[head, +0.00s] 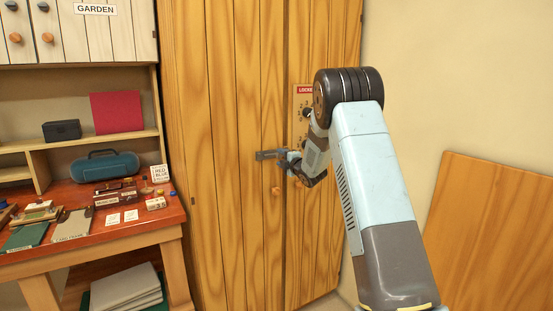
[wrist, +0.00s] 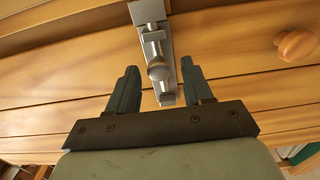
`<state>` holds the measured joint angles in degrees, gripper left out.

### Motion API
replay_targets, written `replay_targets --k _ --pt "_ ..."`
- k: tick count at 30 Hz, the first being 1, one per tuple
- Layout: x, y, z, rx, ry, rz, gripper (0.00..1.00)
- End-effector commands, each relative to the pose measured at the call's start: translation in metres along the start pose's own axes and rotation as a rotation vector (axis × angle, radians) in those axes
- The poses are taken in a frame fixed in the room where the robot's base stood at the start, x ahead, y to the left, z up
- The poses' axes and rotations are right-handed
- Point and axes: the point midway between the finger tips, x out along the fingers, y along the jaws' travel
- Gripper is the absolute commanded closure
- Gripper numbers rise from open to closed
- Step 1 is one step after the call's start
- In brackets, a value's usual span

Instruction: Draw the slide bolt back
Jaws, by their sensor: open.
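The slide bolt (wrist: 157,62) is a grey metal bolt with a round knob, mounted on the wooden cabinet doors (head: 235,110). In the head view the bolt (head: 268,155) lies across the seam between the two doors, and my arm hides part of it. My gripper (wrist: 158,85) is open in the wrist view, with one dark finger on each side of the bolt and its knob. Gaps show between the fingers and the bolt, and I see no contact. In the head view my gripper (head: 289,160) is at the bolt's right end.
A round wooden door knob (wrist: 297,46) is right of the bolt in the wrist view. A red "LOCKED" sign (head: 305,90) is on the right door. A cluttered workbench (head: 150,215) stands left, and a wooden panel (head: 490,230) leans on the right wall.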

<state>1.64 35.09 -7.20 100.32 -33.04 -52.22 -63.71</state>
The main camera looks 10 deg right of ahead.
Motion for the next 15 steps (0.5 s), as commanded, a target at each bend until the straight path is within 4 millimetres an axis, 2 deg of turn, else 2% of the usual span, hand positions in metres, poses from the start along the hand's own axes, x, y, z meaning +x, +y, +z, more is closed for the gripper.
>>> replay_targets --k 6,15 --pt "0.018 0.000 0.000 0.000 0.000 0.000 0.49" --pt "0.021 0.000 0.000 0.000 0.000 -0.001 0.49"
